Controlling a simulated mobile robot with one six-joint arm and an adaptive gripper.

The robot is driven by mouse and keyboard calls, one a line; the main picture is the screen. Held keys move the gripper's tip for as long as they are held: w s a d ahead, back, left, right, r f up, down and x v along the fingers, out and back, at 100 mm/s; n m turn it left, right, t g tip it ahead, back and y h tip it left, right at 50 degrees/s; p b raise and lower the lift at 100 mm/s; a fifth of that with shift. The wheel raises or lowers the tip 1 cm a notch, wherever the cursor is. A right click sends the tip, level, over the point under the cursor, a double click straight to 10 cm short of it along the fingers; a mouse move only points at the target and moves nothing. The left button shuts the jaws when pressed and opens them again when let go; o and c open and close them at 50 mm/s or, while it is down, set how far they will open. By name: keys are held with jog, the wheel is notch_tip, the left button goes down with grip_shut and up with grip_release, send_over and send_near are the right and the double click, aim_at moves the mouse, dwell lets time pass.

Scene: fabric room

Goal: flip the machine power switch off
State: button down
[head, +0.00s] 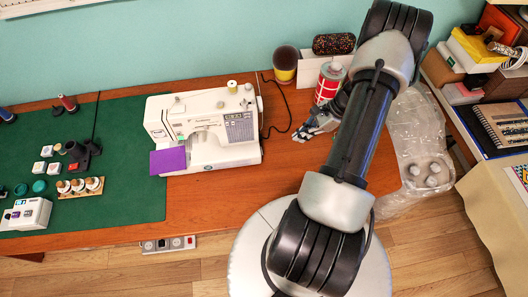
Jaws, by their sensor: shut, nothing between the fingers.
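The white sewing machine (190,108) stands upright on the wooden table, left of centre. A purple cloth piece (168,161) lies at its left front. Its right end faces my gripper (301,136), and I cannot make out the power switch in this view. A dark cord (284,128) runs on the table behind and right of the machine. My gripper is shut and empty, low near the table to the right of the machine and clearly apart from it. My arm reaches down across the right of the view and hides part of the table.
A red-and-white can (329,82) stands close behind my gripper, with a dark and yellow round thing (285,64) farther back. A green mat (120,190) with small items covers the left. Wood between machine and gripper is mostly clear.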

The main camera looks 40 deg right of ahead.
jog(key=b, duration=0.2)
send_near(265, 158)
jog(key=f, duration=0.2)
jog(key=d+f, duration=0.1)
jog(key=shift+s+f, duration=0.3)
jog(key=a, duration=0.1)
jog(key=w+a+b, duration=0.1)
jog(key=shift+w+a+f, duration=0.25)
jog(key=shift+w+a, duration=0.1)
jog(key=shift+a, duration=0.05)
jog(key=shift+w+a, duration=0.2)
jog(key=shift+a, duration=0.05)
jog(key=shift+w+a+f+t+y+b, duration=0.15)
jog(key=shift+a+f+t+y+b, duration=0.25)
jog(key=shift+b, duration=0.6)
jog(key=shift+d+r, duration=0.1)
jog(key=shift+r, duration=0.05)
jog(key=shift+r+p, duration=0.1)
jog(key=shift+p, duration=0.2)
